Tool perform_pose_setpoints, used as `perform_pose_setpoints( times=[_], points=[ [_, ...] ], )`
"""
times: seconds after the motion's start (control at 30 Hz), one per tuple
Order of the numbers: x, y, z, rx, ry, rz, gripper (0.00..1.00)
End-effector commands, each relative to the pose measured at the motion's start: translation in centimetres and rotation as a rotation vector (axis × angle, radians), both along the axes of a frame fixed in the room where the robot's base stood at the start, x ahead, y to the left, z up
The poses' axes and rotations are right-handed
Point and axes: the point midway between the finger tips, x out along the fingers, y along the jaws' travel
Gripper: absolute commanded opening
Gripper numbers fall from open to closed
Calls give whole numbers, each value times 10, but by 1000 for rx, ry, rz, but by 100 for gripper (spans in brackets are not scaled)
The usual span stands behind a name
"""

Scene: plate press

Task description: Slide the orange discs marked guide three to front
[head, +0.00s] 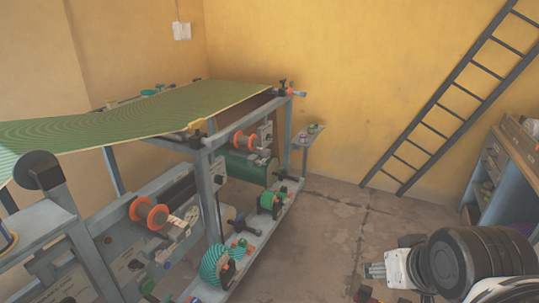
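Two pairs of orange discs sit on spools of the press. The nearer discs (138,209) stand at the lower left on a shaft in front of the grey panel. The farther discs (239,141) sit higher up, under the right end of the green striped sheet. Any guide markings on them are too small to read. Part of my white and black arm shows at the lower right, well apart from the discs.
The green striped sheet (130,121) spans the top of the press. A teal roll (212,266) and a green roll (272,199) sit on the lower frame. A dark ladder (437,107) leans on the yellow wall. The concrete floor (325,232) right of the press is largely clear.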

Motion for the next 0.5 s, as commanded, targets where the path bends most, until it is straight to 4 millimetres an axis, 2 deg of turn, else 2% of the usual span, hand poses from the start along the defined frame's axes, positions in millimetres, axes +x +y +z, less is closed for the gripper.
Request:
perform_pose_setpoints(
  times=[0.07,0.13,0.27,0.37,0.5],
  points=[
    [0,0,0,0,0,0,38],
    [0,0,0,1,0,0,44],
    [8,4,4,38,5,-21,44],
    [25,11,12,111,16,-62,44],
    [58,27,26,260,44,-147,44]
  ],
)
